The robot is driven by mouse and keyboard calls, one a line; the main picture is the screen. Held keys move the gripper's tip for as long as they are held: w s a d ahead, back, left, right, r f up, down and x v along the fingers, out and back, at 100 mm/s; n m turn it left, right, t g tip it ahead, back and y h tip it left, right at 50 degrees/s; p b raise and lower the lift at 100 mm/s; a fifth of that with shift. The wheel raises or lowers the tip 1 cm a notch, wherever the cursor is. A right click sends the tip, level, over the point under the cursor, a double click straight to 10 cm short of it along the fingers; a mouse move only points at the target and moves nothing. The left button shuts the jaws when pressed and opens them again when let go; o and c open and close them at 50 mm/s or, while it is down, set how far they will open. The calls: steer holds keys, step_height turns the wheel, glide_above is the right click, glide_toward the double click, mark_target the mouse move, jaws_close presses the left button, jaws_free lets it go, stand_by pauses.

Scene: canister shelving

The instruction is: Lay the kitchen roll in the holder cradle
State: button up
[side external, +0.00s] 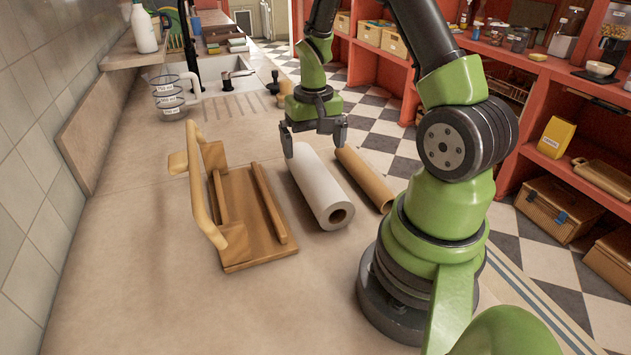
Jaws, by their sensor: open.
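The white kitchen roll (319,186) lies on its side on the counter, with its brown core end facing the camera. The wooden holder cradle (244,230) lies to its left, a flat base with two raised rails and a curved handle bar on its left side. The cradle is empty. My gripper (314,139) points down at the far end of the roll, its two fingers spread apart. From this view I cannot tell whether the fingers touch the roll or how far above it they are.
A brown cardboard tube (364,179) lies just right of the roll. Measuring jugs (170,97) and a sink (235,80) are farther back. A tiled wall (40,130) bounds the left. The counter's front left is clear.

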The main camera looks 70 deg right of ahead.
mark_target(315, 168)
steer(key=f, duration=0.9)
steer(key=shift+s, duration=0.2)
steer(key=shift+c, duration=0.2)
steer(key=c, duration=1)
